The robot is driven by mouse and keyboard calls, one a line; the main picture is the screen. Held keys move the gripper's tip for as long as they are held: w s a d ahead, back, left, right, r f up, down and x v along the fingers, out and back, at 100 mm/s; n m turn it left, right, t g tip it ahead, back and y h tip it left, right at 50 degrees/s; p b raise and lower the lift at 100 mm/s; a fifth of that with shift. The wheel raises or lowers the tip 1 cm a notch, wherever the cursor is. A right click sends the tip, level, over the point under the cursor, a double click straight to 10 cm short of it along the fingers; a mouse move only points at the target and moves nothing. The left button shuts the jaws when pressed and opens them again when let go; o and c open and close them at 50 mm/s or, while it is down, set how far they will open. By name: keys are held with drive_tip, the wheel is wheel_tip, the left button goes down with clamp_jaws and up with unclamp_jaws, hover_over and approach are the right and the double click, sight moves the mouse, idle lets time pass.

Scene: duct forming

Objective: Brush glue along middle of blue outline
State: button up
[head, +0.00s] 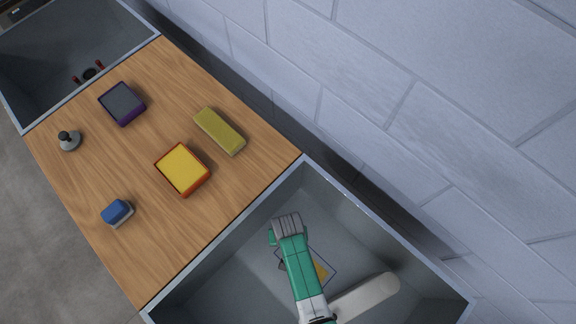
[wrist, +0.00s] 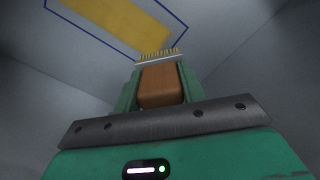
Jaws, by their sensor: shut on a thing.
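My gripper (wrist: 158,88) has green fingers shut on a brush with a brown handle (wrist: 158,86) and a pale metal band. Its yellow bristles (wrist: 159,53) point away from me toward the grey duct floor. The blue outline (wrist: 182,27) shows as a corner and edges in the wrist view. A yellow strip (wrist: 120,20) lies inside it, and its near end appears beside the bristles. I cannot tell if the bristles touch the surface. In the head view my arm covers much of the outline (head: 332,279), the yellow strip (head: 321,270) and the brush.
The duct's raised walls (head: 226,243) surround the work area. A wooden table (head: 100,185) beside it holds an orange-rimmed yellow tray (head: 182,169), a yellow block (head: 219,131), a purple box (head: 122,103), a blue-topped block (head: 117,212) and a grey knobbed piece (head: 69,140). A brick wall (head: 400,100) stands behind.

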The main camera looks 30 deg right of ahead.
drive_tip(key=shift+w+r+p, duration=0.1)
drive_tip(key=shift+r+p, duration=1.9)
drive_tip(key=shift+r, duration=0.3)
